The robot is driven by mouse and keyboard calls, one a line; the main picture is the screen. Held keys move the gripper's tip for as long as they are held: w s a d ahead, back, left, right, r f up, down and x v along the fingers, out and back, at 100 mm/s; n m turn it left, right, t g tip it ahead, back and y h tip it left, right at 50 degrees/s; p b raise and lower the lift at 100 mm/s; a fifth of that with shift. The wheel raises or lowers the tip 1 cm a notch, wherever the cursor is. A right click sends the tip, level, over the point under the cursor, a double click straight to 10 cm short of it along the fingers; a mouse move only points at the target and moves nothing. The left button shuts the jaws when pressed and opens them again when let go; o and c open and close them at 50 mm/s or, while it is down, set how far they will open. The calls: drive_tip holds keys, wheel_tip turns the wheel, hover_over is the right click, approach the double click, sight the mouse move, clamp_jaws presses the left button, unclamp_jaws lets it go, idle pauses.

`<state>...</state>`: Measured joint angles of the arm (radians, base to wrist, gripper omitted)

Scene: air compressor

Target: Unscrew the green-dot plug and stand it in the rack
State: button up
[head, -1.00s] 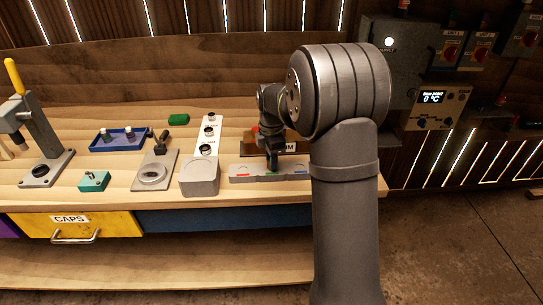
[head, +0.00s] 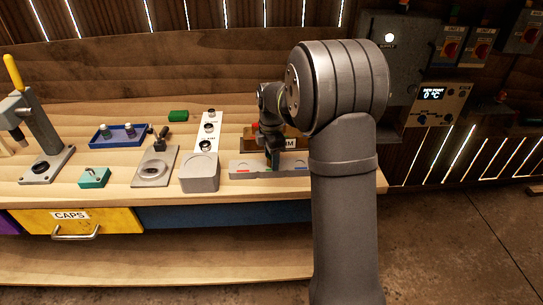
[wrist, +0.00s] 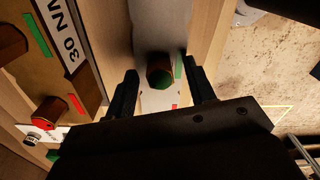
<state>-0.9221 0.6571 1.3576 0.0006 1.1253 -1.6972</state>
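My gripper (wrist: 161,82) is open, with a finger on each side of the plug and a visible gap to each. In the head view my gripper (head: 273,160) is down at the long grey block (head: 245,169), which has a red mark at its left and a blue one at its right. It hides the middle of the block. I cannot tell how deep the plug sits.
A brown block with a "30 NM" label (wrist: 64,43) stands close behind, with red and green marks.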

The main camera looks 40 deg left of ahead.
drive_tip(key=shift+r, duration=0.1)
drive_tip(key=shift+r, duration=2.4)
drive_tip(key=shift+f, duration=0.1)
drive_tip(key=shift+f, duration=2.3)
drive_tip(key=shift+r, duration=0.2)
